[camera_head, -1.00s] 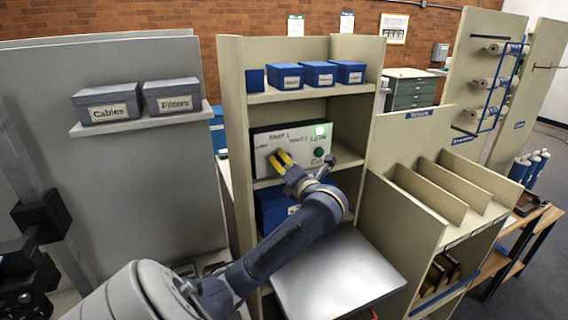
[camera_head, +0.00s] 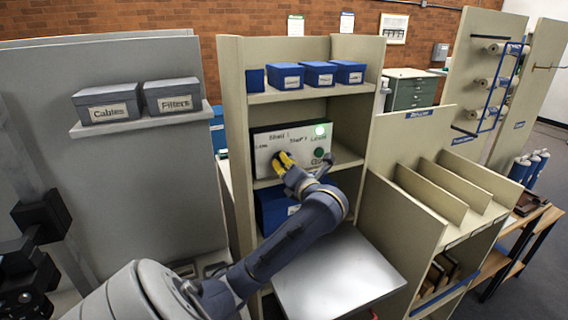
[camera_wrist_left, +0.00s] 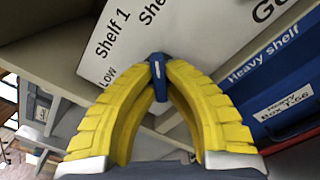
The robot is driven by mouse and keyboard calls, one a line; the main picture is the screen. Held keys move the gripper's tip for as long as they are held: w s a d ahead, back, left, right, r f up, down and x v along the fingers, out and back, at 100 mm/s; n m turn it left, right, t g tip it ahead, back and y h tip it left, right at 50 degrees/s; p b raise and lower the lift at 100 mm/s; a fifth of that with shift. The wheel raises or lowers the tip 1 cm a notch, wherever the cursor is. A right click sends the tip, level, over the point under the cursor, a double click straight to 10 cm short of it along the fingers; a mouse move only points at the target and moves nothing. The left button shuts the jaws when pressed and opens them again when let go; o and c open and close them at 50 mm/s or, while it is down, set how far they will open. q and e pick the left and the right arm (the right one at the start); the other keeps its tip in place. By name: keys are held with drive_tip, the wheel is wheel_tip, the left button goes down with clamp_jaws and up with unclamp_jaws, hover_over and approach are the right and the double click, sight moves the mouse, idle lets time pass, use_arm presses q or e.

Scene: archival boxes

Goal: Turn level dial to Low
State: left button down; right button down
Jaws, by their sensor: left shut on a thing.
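The white control panel (camera_head: 290,140) stands upright in the middle bay of the beige shelf unit. It carries lettering including "Low", "Shelf 1" and a green round button (camera_head: 319,153). My left gripper (camera_head: 281,157) is at the panel's lower left part. In the left wrist view its yellow fingers (camera_wrist_left: 158,72) are shut on a small dark blue dial (camera_wrist_left: 157,66) with a pale mark. The "LOW" lettering (camera_wrist_left: 106,77) is just left of the dial there. The fingers hide part of the dial, and I cannot tell its exact setting. My right gripper is not in view.
Several blue boxes (camera_head: 319,72) sit on the shelf above the panel. A blue box (camera_wrist_left: 285,100) labelled "Box T-66" is below it. Grey boxes marked Cables (camera_head: 108,101) and Filters (camera_head: 172,96) stand on a left ledge. A grey flat surface (camera_head: 340,275) lies in front.

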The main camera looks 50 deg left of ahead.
use_arm(q)
drive_tip(key=n, duration=0.9)
drive_tip(key=shift+n, duration=0.3)
drive_tip(key=n, duration=0.4)
drive_tip(key=shift+n, duration=0.3)
drive_tip(key=n, duration=0.4)
drive_tip(key=shift+n, duration=0.3)
drive_tip(key=c, duration=1.5)
unclamp_jaws()
drive_tip(key=shift+o, duration=0.2)
drive_tip(key=v, duration=1.2)
drive_tip(key=shift+s, duration=0.1)
